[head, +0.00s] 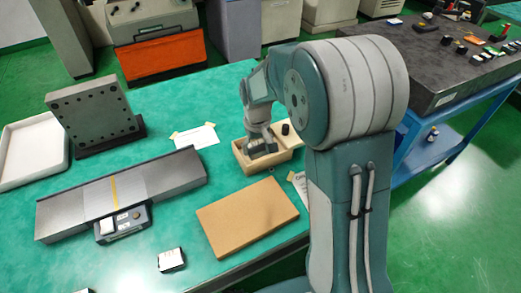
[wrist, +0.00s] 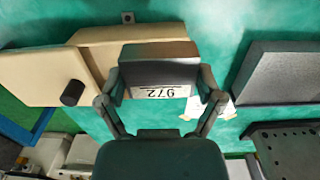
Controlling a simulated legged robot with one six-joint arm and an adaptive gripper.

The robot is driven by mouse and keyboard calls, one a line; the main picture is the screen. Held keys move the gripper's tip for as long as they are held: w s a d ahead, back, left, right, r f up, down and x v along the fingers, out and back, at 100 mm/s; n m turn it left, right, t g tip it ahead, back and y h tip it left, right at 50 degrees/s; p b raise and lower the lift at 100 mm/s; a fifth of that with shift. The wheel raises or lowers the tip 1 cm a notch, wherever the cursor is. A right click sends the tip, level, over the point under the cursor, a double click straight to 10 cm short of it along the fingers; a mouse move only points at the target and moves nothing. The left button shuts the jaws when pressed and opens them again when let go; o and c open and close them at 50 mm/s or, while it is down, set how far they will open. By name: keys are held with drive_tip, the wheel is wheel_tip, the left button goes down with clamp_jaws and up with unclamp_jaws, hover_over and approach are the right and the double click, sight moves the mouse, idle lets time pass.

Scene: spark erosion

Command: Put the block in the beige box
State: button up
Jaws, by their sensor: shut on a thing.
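The beige box (head: 272,165) is an open wooden box on the green table, near the middle of the head view. Part of it shows behind the block in the wrist view (wrist: 95,38). My gripper (head: 260,143) points down at the box opening. In the wrist view my gripper (wrist: 160,85) has one finger on each side of a dark grey block (wrist: 160,52) with a white label reading 972, and is shut on it. The box's inside is mostly hidden, and I cannot tell whether the block touches its floor.
A pale lid (wrist: 40,75) with a black knob (wrist: 72,92) lies beside the box. A tan board (head: 247,215) lies in front of it. A grey metal bar (head: 165,180) and a perforated plate (head: 95,112) stand left. A blue cart (head: 425,155) is at the right.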

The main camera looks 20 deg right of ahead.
sight(264, 141)
drive_tip(key=w+d+f, duration=0.2)
drive_tip(key=w+d, duration=0.1)
drive_tip(key=shift+w, duration=0.1)
drive_tip(key=w+f, duration=0.1)
drive_tip(key=f, duration=0.1)
drive_tip(key=w+f, duration=0.2)
drive_tip(key=shift+w+f, duration=0.1)
drive_tip(key=shift+w, duration=0.1)
drive_tip(key=shift+w+a+f, duration=0.15)
drive_tip(key=shift+w+f, duration=0.15)
drive_tip(key=shift+f, duration=0.1)
drive_tip(key=shift+d+f, duration=0.2)
drive_tip(key=shift+f, duration=0.45)
drive_tip(key=shift+d+f, duration=0.15)
drive_tip(key=shift+f, duration=0.45)
drive_tip(key=shift+d+f, duration=0.3)
drive_tip(key=shift+a, duration=0.15)
